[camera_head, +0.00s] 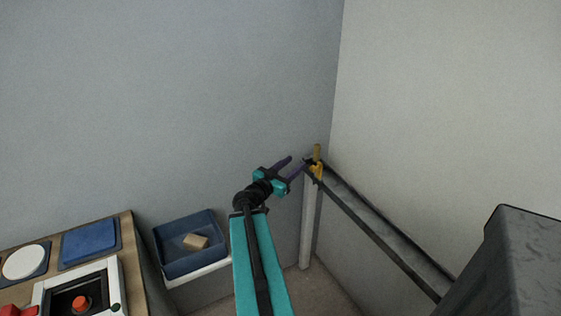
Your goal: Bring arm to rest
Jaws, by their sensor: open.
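My gripper (298,164) is at the end of my teal and black arm (262,262), near the corner of the two walls. Its two dark purple fingers are spread apart and nothing shows between them. A yellow clamp-like piece (317,168) is at the far end of a dark rail, just right of the fingertips. The lower finger appears close to it; I cannot tell whether they touch.
A blue bin (163,245) with a tan block (195,242) stands left of my arm. A wooden-edged panel (137,262) with a red button (81,302) is at lower left. The dark rail (385,240) runs along the right wall toward a dark box (525,260).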

